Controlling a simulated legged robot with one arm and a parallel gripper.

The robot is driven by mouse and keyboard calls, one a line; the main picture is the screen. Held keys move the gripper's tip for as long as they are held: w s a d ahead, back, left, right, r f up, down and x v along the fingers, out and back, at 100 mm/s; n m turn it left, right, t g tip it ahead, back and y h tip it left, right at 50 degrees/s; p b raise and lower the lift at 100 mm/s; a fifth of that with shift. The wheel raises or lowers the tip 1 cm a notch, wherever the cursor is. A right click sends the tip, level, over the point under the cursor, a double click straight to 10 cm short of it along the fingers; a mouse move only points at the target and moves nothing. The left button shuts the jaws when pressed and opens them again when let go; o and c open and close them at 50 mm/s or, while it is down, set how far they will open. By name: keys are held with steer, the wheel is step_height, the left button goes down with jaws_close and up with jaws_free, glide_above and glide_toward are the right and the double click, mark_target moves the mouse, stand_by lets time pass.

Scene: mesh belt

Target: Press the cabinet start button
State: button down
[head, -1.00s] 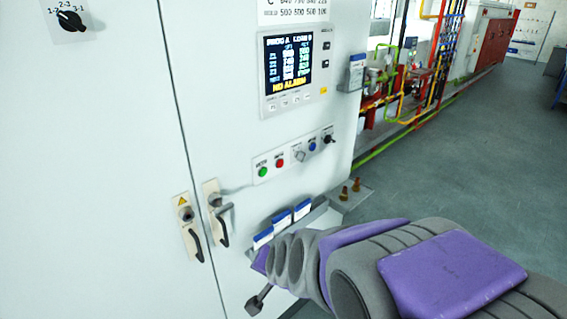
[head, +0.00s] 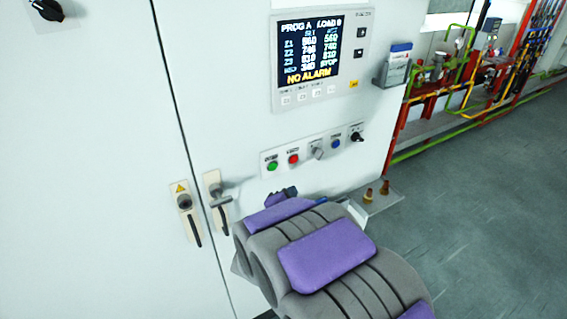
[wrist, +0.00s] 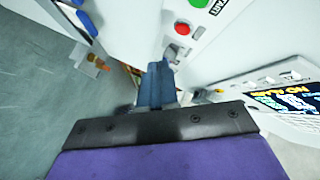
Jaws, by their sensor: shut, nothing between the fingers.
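The cabinet's button strip (head: 315,148) carries a green button (head: 272,166) at its left end, with a red button (head: 293,159) beside it. In the head view my gripper (head: 288,192) is small and partly hidden behind my arm, just below the strip.
A display panel (head: 308,55) is above the strip. Two door handles (head: 186,208) are left of my arm. A ledge with two brass fittings (head: 369,195) juts out at lower right. Pipes (head: 450,80) stand farther right, with open floor (head: 470,200) in front.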

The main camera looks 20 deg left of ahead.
mark_target(273, 166)
steer(key=w+a+p, duration=0.5)
steer(key=shift+w+a, duration=0.4)
stand_by(0.6)
steer(key=shift+a+r, duration=0.1)
steer(key=shift+a, duration=0.05)
stand_by(1.8)
steer(key=shift+w+a+r, duration=0.1)
steer(key=shift+w+a, duration=0.1)
